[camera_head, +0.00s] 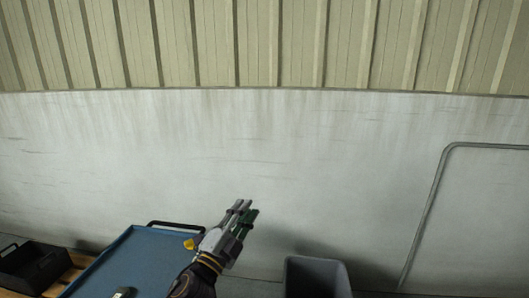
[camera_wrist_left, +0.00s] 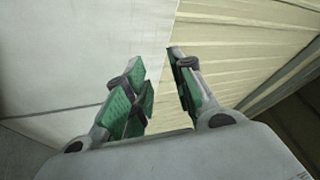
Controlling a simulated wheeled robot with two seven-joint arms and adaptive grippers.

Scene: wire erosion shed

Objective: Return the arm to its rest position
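My left gripper (camera_head: 246,208) is in the lower middle of the head view, raised and pointing up and slightly right, in front of the pale wall. It is at the right of the blue-topped cart (camera_head: 135,258). In the left wrist view, the green-padded fingers of the left gripper (camera_wrist_left: 157,60) stand apart with nothing between them; wall shows through the gap. My right gripper is not in view.
A grey bin (camera_head: 318,277) stands at the bottom, right of my left gripper. A black crate (camera_head: 38,270) sits on wood at far left. A small object (camera_head: 124,293) lies on the cart top. A grey pipe rail (camera_head: 436,185) stands at right by the wall.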

